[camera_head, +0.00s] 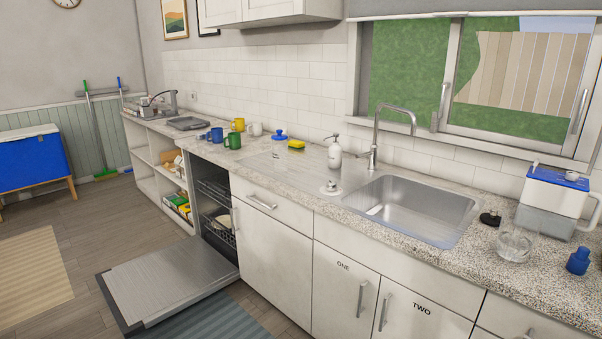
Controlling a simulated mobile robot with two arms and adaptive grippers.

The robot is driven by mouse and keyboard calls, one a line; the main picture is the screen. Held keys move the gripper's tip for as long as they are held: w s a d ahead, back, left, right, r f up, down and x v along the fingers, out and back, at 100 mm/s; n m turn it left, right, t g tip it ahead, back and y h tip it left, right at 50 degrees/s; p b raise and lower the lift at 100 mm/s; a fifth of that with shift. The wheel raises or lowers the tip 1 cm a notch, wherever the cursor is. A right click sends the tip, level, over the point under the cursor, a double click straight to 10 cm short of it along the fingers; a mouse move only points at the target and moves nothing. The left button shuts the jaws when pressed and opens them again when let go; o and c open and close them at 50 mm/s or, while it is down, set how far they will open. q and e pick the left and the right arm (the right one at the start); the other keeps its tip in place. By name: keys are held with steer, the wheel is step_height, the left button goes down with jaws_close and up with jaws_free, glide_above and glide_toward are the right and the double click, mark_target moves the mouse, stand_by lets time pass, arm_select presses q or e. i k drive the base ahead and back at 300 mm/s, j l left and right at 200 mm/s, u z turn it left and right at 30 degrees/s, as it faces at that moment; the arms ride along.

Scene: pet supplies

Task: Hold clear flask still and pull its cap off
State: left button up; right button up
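A clear, see-through vessel (515,245) stands on the speckled countertop right of the sink. It is the only clear container I can make out; I cannot tell a cap on it. A small dark blue object (578,262), shaped like a squat bottle or stopper, stands apart to its right. A black piece (490,219) lies to the left of the clear vessel, near the sink's edge. Neither of my grippers is in view.
The steel sink (410,208) lies left of the vessel. A white and blue container (553,192) stands behind it on a grey block. A soap bottle (335,153) and mugs (233,141) are farther left. The dishwasher door (165,278) hangs open over the floor.

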mark_target(280, 148)
steer(key=i+j, duration=0.2)
steer(key=i, duration=0.15)
steer(key=i+j+u, duration=0.1)
steer(key=i, duration=0.25)
steer(key=j+z, duration=0.1)
steer(key=z, duration=0.2)
steer(key=j+z, duration=0.1)
steer(key=z, duration=0.2)
steer(key=i+j+z, duration=0.2)
steer(key=j, duration=0.15)
steer(key=i+j+z, duration=0.2)
steer(key=j, duration=0.2)
steer(key=j+z, duration=0.2)
steer(key=j, duration=0.15)
steer(key=i+j+z, duration=0.2)
steer(key=j, duration=0.25)
steer(key=k, duration=0.1)
